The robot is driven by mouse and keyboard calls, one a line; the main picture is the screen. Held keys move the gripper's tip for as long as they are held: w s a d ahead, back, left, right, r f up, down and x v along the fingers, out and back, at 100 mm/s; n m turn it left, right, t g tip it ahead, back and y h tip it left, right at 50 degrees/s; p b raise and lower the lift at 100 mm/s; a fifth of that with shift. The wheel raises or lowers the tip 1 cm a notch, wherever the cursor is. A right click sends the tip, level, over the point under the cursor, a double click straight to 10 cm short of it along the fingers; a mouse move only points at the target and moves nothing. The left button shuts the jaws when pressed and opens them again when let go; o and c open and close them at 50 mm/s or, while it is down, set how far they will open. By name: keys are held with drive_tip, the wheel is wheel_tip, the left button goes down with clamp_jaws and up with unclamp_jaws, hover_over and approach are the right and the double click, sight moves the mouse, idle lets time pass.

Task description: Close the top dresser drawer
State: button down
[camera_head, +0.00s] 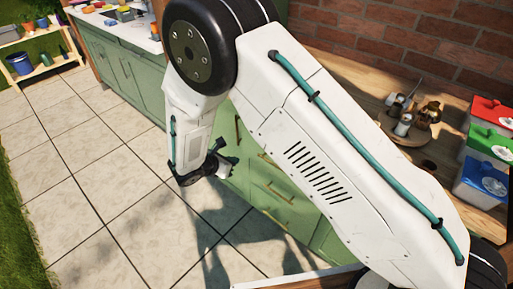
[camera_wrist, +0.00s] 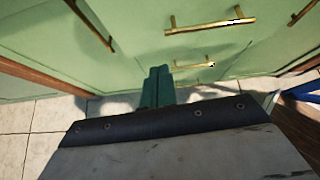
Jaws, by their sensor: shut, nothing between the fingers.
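The green dresser front (camera_head: 265,185) with gold bar handles stands behind my arm in the head view; my arm hides much of it. In the wrist view, one drawer front (camera_wrist: 250,38) carries a long gold handle, with another handle (camera_wrist: 190,64) lower down. Which of these is the top drawer, and how far it stands out, I cannot tell. My gripper (camera_head: 231,161) is beside the green front in the head view. In the wrist view, its teal fingers (camera_wrist: 157,72) are together and empty, below the upper handle and apart from it. Contact with the front is unclear.
A wooden counter (camera_head: 350,80) holds a round tray with metal items and several coloured-lid boxes (camera_head: 490,145). More green cabinets (camera_head: 125,75) run to the upper left. A shelf with pots (camera_head: 35,60) stands far left. Tiled floor (camera_head: 90,170) at left is clear.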

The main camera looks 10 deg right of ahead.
approach(262, 145)
drive_tip(key=shift+m+h, duration=0.3)
drive_tip(key=shift+m, duration=0.1)
drive_tip(key=w+d+f, duration=0.1)
drive_tip(key=f, duration=0.1)
drive_tip(key=w+d+f, duration=0.1)
drive_tip(key=f, duration=0.1)
drive_tip(key=shift+w+d, duration=0.8)
drive_tip(key=shift+d, duration=0.05)
drive_tip(key=w+d, duration=0.1)
drive_tip(key=d, duration=0.1)
drive_tip(key=w+d, duration=0.1)
drive_tip(key=w, duration=0.1)
drive_tip(key=shift+w+d+r, duration=0.1)
drive_tip(key=shift+w+d, duration=0.05)
drive_tip(key=shift+d, duration=0.3)
